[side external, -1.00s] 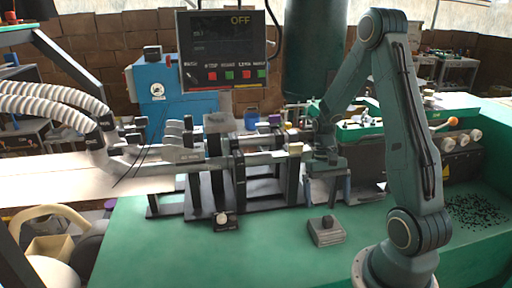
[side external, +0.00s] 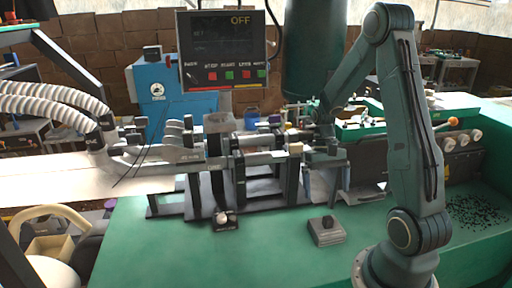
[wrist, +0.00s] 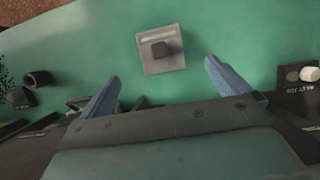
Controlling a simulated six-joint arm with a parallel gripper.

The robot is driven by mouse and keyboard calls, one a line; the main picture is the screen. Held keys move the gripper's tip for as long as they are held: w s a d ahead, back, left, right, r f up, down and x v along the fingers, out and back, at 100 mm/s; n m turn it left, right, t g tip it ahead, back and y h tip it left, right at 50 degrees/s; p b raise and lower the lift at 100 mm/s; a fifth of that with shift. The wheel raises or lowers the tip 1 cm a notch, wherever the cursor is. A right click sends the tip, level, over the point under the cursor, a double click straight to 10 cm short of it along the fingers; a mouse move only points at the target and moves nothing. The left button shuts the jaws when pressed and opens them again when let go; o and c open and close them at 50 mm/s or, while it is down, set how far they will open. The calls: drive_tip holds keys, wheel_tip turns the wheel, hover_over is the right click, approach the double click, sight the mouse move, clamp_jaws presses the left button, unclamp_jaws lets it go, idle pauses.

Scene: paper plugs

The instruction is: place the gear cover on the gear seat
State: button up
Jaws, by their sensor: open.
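A grey square block with a dark knob on top, which looks like the gear cover (side external: 326,231), lies flat on the green table; it also shows at the top middle of the wrist view (wrist: 162,50). My gripper (wrist: 160,84) is open and empty, its two blue-grey fingers wide apart. In the wrist view the block lies beyond the fingertips, between their lines and apart from them. In the side view my gripper (side external: 325,172) is above and behind the block, near the machine's right end. I cannot tell which machine part is the gear seat.
A small black box with a white knob (side external: 225,220) stands left of the block. The machine's dark frames and shafts (side external: 240,170) stand behind. Dark cylindrical parts (wrist: 38,79) lie at the left of the wrist view. The green table (side external: 270,262) in front is clear.

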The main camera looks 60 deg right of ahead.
drive_tip(key=w+a+r+n+t+h, duration=0.2)
drive_tip(key=a+r+n+t+h, duration=0.15)
drive_tip(key=a+r, duration=0.7)
drive_tip(key=s+a+r+n+t, duration=0.5)
drive_tip(key=s+a+r, duration=0.1)
drive_tip(key=a+r, duration=0.3)
drive_tip(key=shift+s+r, duration=0.35)
drive_tip(key=shift+r, duration=0.1)
drive_tip(key=shift+n, duration=0.25)
